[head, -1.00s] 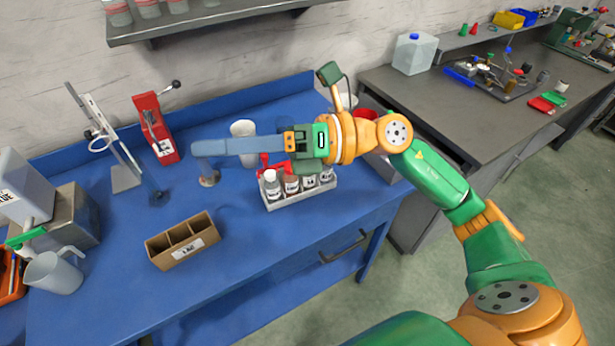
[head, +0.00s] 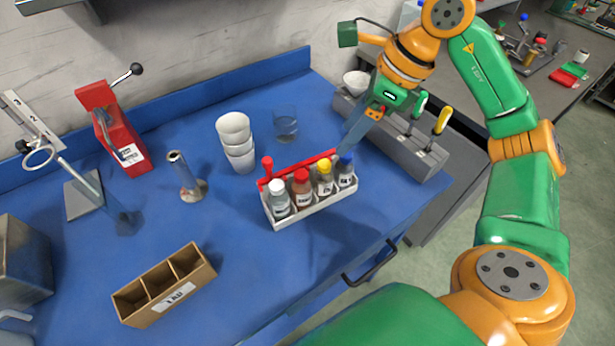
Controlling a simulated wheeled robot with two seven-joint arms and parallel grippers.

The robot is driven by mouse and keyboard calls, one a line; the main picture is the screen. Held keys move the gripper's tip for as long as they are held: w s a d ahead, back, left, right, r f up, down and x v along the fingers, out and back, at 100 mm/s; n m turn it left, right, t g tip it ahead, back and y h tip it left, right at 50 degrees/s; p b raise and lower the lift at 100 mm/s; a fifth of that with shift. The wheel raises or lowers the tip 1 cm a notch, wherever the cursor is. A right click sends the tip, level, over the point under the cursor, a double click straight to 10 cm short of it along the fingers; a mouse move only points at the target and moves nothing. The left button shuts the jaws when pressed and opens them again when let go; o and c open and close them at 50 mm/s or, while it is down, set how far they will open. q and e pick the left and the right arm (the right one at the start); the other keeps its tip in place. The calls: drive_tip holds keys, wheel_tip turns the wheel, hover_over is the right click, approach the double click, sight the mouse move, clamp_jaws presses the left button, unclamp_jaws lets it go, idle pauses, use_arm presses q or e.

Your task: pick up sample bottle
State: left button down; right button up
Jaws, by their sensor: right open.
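Several small sample bottles stand upright in a white rack (head: 285,219) with a red bar along its back. Labels are too small to read. My right gripper (head: 349,143) points down from the upper right, just behind the blue-capped bottle in the picture. It is open and empty; its fingers overlap in this view, and I cannot tell its height. My left gripper is out of view.
A three-compartment cardboard box (head: 150,308) stands empty at the front left. Stacked white cups (head: 240,155), a clear beaker (head: 285,125) and a metal cylinder (head: 187,177) stand behind. A grey tool holder (head: 420,158) is at the right. The blue table (head: 230,240) is clear before the rack.

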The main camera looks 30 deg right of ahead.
sight(326, 164)
drive_tip(key=x, duration=0.7)
drive_tip(key=shift+s+a+f, duration=0.2)
drive_tip(key=shift+a+f, duration=0.1)
drive_tip(key=shift+a, duration=0.1)
clamp_jaws()
idle(0.9)
